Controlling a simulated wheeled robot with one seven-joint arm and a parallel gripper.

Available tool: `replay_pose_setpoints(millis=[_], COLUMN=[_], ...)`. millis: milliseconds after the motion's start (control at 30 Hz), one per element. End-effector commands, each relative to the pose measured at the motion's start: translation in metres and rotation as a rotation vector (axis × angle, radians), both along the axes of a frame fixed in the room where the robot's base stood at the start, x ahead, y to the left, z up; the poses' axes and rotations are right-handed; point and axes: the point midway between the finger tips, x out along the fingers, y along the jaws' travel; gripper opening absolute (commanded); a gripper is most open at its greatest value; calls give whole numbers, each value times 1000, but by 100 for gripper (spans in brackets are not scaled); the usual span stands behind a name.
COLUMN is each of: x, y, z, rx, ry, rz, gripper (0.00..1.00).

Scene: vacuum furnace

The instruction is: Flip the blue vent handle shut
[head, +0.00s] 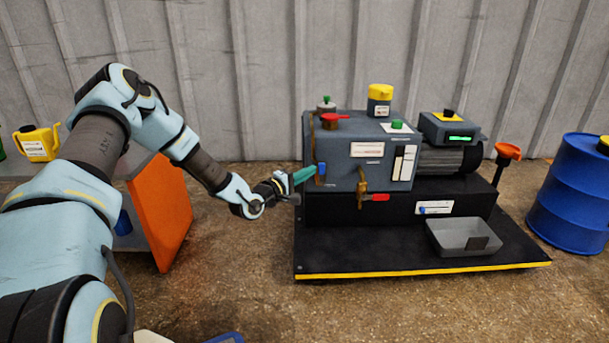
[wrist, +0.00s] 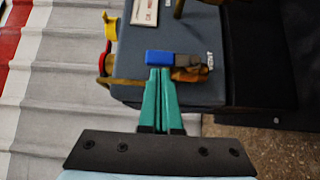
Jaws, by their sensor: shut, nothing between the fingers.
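The blue vent handle (head: 321,170) stands upright on the left part of the grey pump housing (head: 345,150). In the wrist view the blue handle (wrist: 172,57) lies across the picture, beside a brass fitting (wrist: 190,73) and lettering that appears to read VENT. My gripper (head: 309,173) has teal fingers and comes in from the left. Its fingers are shut and empty. In the wrist view the fingertips (wrist: 160,72) are at the near edge of the blue handle, left of the fitting. I cannot tell whether they touch it.
A brass valve with a red handle (head: 374,197) sits on the housing front. A red knob (head: 334,117) and yellow cap (head: 380,91) are on top. A grey tray (head: 460,243) lies on the black base. A blue drum (head: 566,185) stands right, an orange panel (head: 161,212) left.

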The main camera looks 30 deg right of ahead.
Motion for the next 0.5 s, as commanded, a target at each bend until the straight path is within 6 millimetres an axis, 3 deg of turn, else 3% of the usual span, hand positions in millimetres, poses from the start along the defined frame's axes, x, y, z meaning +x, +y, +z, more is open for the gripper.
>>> replay_pose_setpoints(millis=[500], x=[-1], y=[-2], z=[4], rx=[52], ry=[-25], rz=[-2], gripper=[0])
